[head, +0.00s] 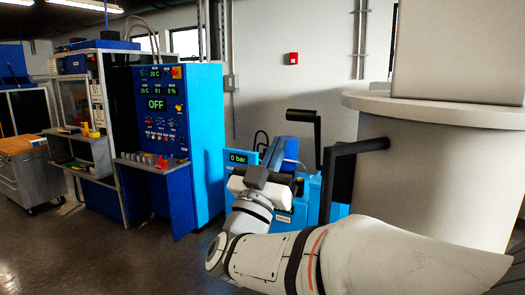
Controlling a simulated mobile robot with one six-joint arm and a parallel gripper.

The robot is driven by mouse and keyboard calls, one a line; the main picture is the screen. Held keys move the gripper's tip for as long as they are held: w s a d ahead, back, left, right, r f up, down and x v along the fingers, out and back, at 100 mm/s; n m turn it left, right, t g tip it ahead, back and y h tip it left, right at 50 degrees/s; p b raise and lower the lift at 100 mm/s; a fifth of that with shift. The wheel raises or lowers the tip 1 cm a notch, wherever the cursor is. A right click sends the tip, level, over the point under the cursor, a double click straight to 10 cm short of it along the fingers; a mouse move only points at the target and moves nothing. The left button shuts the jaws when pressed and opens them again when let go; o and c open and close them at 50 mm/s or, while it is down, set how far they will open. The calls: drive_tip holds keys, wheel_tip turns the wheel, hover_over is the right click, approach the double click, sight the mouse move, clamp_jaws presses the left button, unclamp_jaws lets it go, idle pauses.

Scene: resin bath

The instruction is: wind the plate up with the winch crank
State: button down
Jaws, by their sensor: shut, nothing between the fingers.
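My gripper (275,152) is in the middle of the view, in front of a blue unit with a green "0 bar" display (239,157). Its dark fingers are seen from behind and are shut and empty. A black cranked bar (317,137) with a thick sideways end stands just right of the gripper, looking apart from it. I cannot tell for sure that it is the winch crank. I cannot make out the plate.
A blue control cabinet (192,110) reading "OFF" stands left of the gripper. A grey drawer cart (28,172) is at the far left. Floor between is clear.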

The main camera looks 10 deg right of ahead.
drive_tip(key=w+d+r+p, duration=0.3)
drive_tip(key=w+d, duration=0.2)
drive_tip(key=w, duration=0.1)
drive_tip(key=shift+w+r+p, duration=0.35)
drive_tip(key=shift+r, duration=0.05)
drive_tip(key=shift+d, duration=0.1)
